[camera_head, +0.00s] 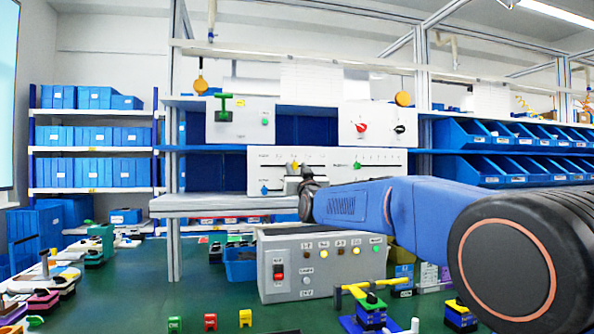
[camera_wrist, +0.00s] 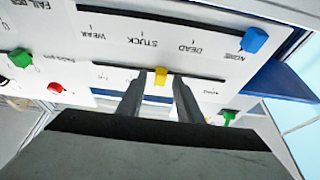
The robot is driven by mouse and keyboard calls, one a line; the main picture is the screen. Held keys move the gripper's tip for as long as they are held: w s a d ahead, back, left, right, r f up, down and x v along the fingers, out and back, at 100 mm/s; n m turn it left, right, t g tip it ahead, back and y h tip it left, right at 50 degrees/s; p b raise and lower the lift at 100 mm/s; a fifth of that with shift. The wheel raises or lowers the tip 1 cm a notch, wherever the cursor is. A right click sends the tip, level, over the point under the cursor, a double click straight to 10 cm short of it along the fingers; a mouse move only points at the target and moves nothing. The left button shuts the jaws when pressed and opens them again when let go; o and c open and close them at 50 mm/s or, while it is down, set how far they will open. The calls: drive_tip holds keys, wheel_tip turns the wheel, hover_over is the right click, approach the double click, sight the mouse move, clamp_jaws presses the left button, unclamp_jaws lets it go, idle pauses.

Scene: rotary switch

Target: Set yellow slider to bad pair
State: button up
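The yellow slider (camera_wrist: 161,77) sits partway along its dark slot on the white panel (camera_head: 330,180); it also shows in the head view (camera_head: 295,165). My gripper (camera_wrist: 158,76) is open, with one finger on each side of the yellow slider. A gap seems to show on both sides, and I cannot tell whether either finger touches it. The labels along the yellow slot are partly covered by the fingers, and I cannot read "bad pair". The wrist view shows the panel upside down.
A blue slider (camera_wrist: 254,39) is at the NONE end of the neighbouring slot. A green slider (camera_wrist: 19,57) and a red knob (camera_wrist: 55,88) are on the left. A grey control box (camera_head: 318,262) stands below my arm. A shelf board (camera_head: 215,203) juts out at left.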

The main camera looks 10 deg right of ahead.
drive_tip(key=v, duration=1.7)
drive_tip(key=shift+s+f, duration=0.15)
drive_tip(key=s+d+f+n+g+y, duration=0.1)
drive_tip(key=s+f+g, duration=0.4)
drive_tip(key=s+f, duration=0.5)
drive_tip(key=s+d+f+g, duration=0.1)
drive_tip(key=s+f+g, duration=0.5)
drive_tip(key=f, duration=0.8)
drive_tip(key=s+d+f+g, duration=0.1)
drive_tip(key=s+f+g, duration=0.2)
drive_tip(key=s+f, duration=0.5)
drive_tip(key=s+d+f+m+g+h, duration=0.1)
drive_tip(key=s+d+f+g, duration=0.1)
drive_tip(key=s+f, duration=0.7)
drive_tip(key=s+g, duration=0.1)
drive_tip(key=s, duration=0.6)
drive_tip(key=shift+d+f+g, duration=0.15)
drive_tip(key=shift+f+g, duration=0.05)
drive_tip(key=shift+g, duration=0.1)
